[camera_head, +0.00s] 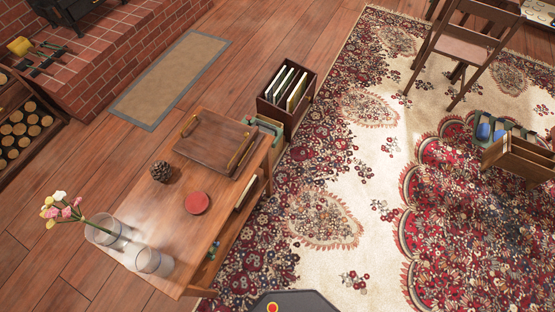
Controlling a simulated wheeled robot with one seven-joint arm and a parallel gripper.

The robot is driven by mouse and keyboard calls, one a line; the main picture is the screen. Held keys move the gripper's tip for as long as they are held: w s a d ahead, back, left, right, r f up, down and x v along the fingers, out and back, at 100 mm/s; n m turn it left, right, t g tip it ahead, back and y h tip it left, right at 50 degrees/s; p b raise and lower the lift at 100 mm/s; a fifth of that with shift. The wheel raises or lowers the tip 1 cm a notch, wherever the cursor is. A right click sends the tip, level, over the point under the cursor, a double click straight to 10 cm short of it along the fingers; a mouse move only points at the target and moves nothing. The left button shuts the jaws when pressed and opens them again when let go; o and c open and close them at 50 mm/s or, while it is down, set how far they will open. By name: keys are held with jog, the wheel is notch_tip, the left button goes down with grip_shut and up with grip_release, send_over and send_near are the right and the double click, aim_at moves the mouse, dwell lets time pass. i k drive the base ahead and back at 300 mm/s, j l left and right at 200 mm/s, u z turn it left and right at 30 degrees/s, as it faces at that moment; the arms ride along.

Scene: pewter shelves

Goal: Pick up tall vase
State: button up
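Two clear glass vessels stand at the near left end of a wooden table (160,215) in the head view. One glass vase (104,233) holds a few pink, white and yellow flowers that lean out to the left. The other glass vessel (154,262) is just to its right and nearer to me, and it looks empty. I cannot tell for sure which of the two is the tall vase. My gripper is not in view.
On the table are a red round object (197,203), a pinecone (162,171) and a wooden tray (212,143) with brass handles. A dark box of records (287,90) stands behind. A patterned rug (335,180) covers the open floor right of the table.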

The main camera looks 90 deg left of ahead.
aim_at(140, 258)
jog(key=u, duration=1.7)
jog(key=k+j+u, duration=0.1)
jog(key=u, duration=1.6)
jog(key=j+u, duration=0.1)
jog(key=u, duration=1.05)
jog(key=i+j+u, duration=0.15)
jog(key=u, duration=0.9)
